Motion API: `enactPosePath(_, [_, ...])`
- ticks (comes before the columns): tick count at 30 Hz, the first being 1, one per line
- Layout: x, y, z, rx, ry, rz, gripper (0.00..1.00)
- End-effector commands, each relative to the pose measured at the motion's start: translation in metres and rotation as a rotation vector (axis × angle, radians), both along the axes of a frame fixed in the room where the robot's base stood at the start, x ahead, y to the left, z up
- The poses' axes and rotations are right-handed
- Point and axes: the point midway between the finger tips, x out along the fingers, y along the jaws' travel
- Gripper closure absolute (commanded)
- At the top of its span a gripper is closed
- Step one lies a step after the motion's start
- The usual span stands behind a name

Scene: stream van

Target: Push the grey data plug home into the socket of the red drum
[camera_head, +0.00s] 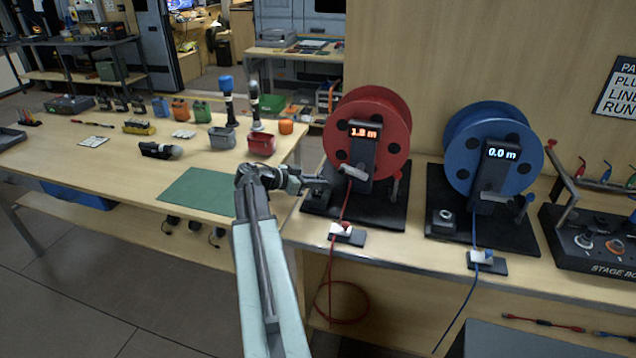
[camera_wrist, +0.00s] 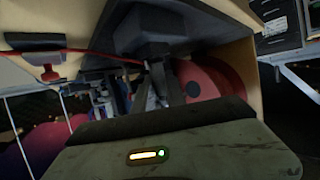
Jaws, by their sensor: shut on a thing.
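The red drum (camera_head: 372,120) stands on a black base on the right bench, its display reading about 1.8 m. It also shows in the wrist view (camera_wrist: 205,80). My gripper (camera_head: 320,184) reaches in from the left, low over the left part of that base. In the wrist view its fingers (camera_wrist: 158,92) close just below a dark grey block (camera_wrist: 150,32), which looks like the socket housing. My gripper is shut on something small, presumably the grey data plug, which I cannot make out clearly. The socket mouth is hidden, so I cannot tell how deep the plug sits.
A green mat (camera_head: 200,191) lies clear on the left bench.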

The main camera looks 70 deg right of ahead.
Motion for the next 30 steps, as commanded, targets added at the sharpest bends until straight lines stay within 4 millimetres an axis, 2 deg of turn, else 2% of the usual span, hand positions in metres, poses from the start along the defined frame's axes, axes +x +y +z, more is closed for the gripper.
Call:
enactPosePath(3, [0.000,0.000,-0.004,0.000,0.000,0.000,1.00])
enactPosePath(4, [0.000,0.000,-0.003,0.000,0.000,0.000,0.79])
enactPosePath(6, [0.000,0.000,-0.003,0.000,0.000,0.000,0.59])
enactPosePath(17, [0.002,0.003,0.000,0.000,0.000,0.001,0.59])
enactPosePath(24, [0.029,0.033,0.020,0.001,0.000,0.004,0.59])
enactPosePath(30, [0.046,0.052,0.028,0.001,-0.001,0.002,0.59])
